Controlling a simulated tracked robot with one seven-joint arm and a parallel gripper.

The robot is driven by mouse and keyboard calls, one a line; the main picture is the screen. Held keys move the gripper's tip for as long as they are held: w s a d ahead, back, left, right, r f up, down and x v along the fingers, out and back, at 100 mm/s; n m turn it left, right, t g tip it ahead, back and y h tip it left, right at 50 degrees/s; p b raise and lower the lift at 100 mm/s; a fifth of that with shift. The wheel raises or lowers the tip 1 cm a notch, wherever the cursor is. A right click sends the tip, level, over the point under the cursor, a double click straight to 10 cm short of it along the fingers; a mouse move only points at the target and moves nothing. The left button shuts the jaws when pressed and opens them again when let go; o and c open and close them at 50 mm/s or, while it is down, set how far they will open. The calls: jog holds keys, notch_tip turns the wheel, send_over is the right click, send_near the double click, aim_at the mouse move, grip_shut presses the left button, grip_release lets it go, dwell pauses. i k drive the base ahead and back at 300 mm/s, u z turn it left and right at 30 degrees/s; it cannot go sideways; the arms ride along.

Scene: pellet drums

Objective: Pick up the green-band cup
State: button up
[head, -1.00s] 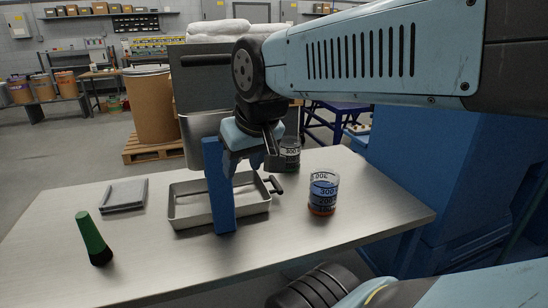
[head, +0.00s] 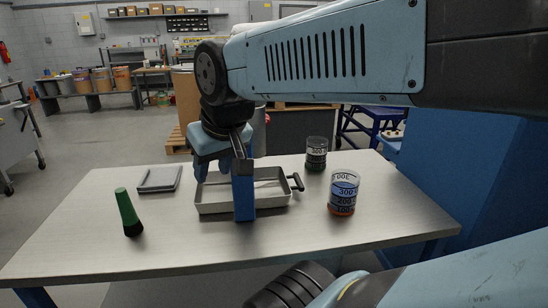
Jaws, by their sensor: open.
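Two clear cups with printed marks stand upright on the metal table. The rear cup (head: 316,154) has a dark, greenish-looking band; at this size its colour is hard to confirm. The front cup (head: 343,192) has a blue band and orange-red contents at the bottom. My gripper (head: 219,172) is open and empty, pointing down over the left part of the shallow metal tray (head: 272,205). It is to the left of both cups, clear of them.
A green-handled brush (head: 128,212) stands at the table's left front. A flat grey pad or tray (head: 160,179) lies behind it. The tray's dark handle (head: 297,182) sticks out towards the cups. The table (head: 400,225) is clear at front right. A large blue cabinet stands beyond its right edge.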

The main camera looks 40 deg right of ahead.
aim_at(316, 152)
jog(key=u, duration=0.65)
jog(key=k, duration=1.35)
jog(key=z, duration=0.6)
jog(key=i, duration=1.05)
jog(key=z, duration=0.6)
